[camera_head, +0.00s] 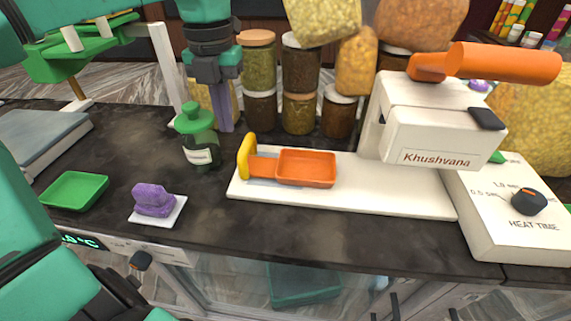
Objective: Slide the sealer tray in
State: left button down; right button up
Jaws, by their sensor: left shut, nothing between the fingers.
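The sealer tray (306,168) is a shallow orange tray on the white base (400,195) of the heat sealer. An upright yellow handle (245,157) stands at its left end, joined by an orange strip. The tray lies to the left of the white sealer head (430,135), clear of it. The head is marked "Khushvana" and has an orange lever (500,63) on top. My left gripper (224,126) points down, shut and empty, above and behind the yellow handle, apart from it in the picture. My right gripper is not in view.
A green-capped jar (198,140) stands left of the handle. A purple block on a white plate (170,214) and a green tray (74,191) sit further left. Filled jars (300,65) and snack bags line the back. A dial box (515,215) is at right.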

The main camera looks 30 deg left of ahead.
pick_arm(q)
jog(key=shift+f, duration=0.1)
notch_tip(320, 180, down, 6)
jog(key=b, duration=0.4)
jog(key=shift+f+b, duration=0.1)
jog(key=shift+b, duration=0.25)
